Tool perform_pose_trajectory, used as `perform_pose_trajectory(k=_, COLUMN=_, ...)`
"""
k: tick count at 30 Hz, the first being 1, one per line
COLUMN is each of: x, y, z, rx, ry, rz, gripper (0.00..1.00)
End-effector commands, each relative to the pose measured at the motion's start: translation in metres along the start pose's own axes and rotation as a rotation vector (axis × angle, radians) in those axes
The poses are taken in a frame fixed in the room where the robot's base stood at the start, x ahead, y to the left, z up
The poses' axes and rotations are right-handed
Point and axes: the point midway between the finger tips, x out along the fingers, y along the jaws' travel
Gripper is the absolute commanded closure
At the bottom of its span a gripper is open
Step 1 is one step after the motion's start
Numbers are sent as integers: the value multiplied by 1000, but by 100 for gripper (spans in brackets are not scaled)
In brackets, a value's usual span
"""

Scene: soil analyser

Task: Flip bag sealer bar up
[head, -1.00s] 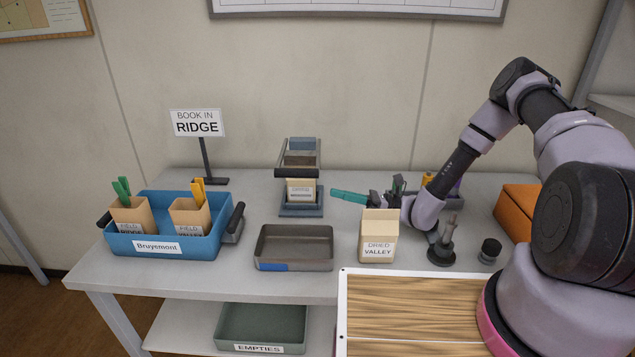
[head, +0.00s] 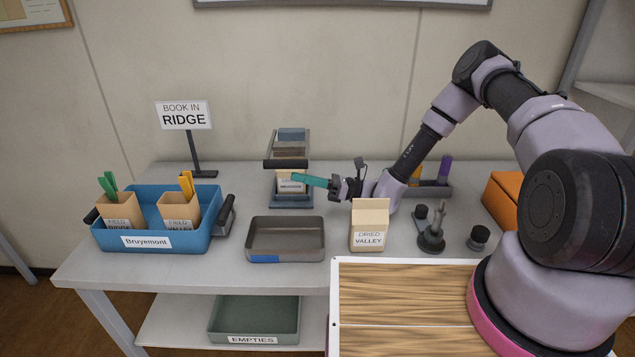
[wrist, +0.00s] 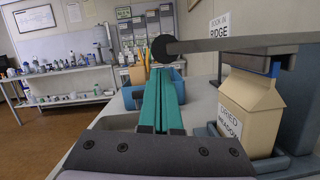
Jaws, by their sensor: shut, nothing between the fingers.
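The bag sealer (head: 290,203) stands at the back middle of the table with a labelled paper bag (head: 291,186) in it. Its bar (head: 285,164) has a black grip and lies low across the front, just above the bag. In the wrist view, the bar (wrist: 235,44) runs in from the right, its round black grip end above my fingertips. The bag (wrist: 250,108) shows at right there. My gripper (head: 296,178) is shut and empty, its teal fingers pointing left in front of the bag, just below the grip. I cannot tell whether they touch it.
A dried valley bag (head: 369,230) stands below my forearm. An empty grey tray (head: 286,255) lies in front of the sealer. A blue tray (head: 160,243) with two bags is at left, near the ridge sign (head: 184,116). Stamps (head: 432,238) stand at right.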

Motion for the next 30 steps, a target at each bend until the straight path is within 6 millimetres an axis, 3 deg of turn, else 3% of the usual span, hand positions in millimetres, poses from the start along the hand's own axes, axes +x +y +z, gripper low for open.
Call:
perform_pose_trajectory(k=6, x=17, y=0, z=0, rx=0, ry=0, rz=-1, gripper=100)
perform_pose_trajectory(k=20, x=19, y=0, z=2, rx=7, ry=0, rz=-2, gripper=100)
perform_pose_trajectory(k=26, x=22, y=5, z=14, rx=61, ry=1, rz=-15, gripper=100)
perform_pose_trajectory(k=30, x=27, y=10, z=32, rx=139, ry=2, rz=-33, gripper=100)
